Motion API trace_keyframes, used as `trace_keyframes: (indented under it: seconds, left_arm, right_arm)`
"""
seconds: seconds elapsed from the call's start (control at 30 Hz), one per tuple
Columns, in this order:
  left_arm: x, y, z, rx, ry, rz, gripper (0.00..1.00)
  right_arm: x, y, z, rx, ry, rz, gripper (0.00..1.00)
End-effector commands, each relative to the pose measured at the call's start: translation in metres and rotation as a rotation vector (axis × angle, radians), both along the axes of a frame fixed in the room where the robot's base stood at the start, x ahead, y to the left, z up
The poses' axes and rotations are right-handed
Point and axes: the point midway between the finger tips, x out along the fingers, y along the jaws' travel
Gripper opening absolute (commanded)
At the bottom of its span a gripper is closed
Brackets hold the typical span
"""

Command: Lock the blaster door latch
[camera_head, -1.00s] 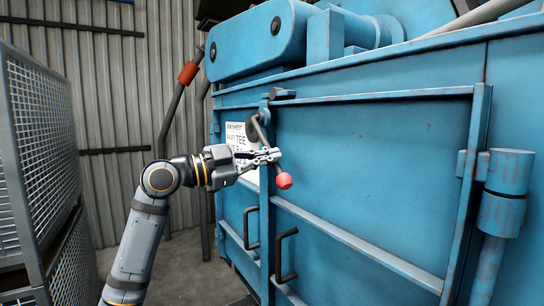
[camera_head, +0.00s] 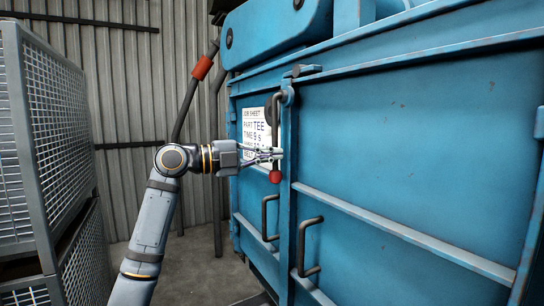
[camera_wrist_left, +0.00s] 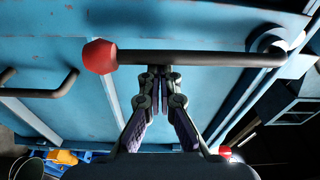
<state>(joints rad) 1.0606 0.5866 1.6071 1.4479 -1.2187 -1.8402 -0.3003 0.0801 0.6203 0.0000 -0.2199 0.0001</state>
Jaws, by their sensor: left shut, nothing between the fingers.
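The blaster door latch (camera_head: 276,120) is a dark bar with a red knob (camera_head: 275,177) at its lower end. It hangs about straight down from its pivot near the top of the door seam. My left gripper (camera_head: 274,154) is shut and empty, with its fingertips at the bar just above the knob. In the left wrist view the bar (camera_wrist_left: 205,58) runs across the picture from the red knob (camera_wrist_left: 99,56) to the pivot. The shut fingertips (camera_wrist_left: 162,72) meet or nearly meet its side, not around it. The blue blaster door (camera_head: 410,150) looks closed. My right gripper is out of view.
Two dark pull handles (camera_head: 305,247) stick out below the latch, on either side of the seam. A job sheet (camera_head: 255,130) is on the panel behind my gripper. Grey mesh cages (camera_head: 60,120) stand at the left. Open floor lies between cages and blaster.

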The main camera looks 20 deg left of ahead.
Motion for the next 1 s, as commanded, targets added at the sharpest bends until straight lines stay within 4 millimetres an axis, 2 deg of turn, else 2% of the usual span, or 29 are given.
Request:
trace_keyframes:
  seconds: [0.77,1.0]
  left_arm:
    - [0.002,0.003,-0.001,-0.002,0.002,0.005,0.00]
    - [-0.004,-0.015,0.000,0.000,-0.001,0.006,0.00]
  right_arm:
    - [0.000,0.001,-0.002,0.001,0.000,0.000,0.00]
    - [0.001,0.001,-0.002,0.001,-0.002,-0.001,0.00]
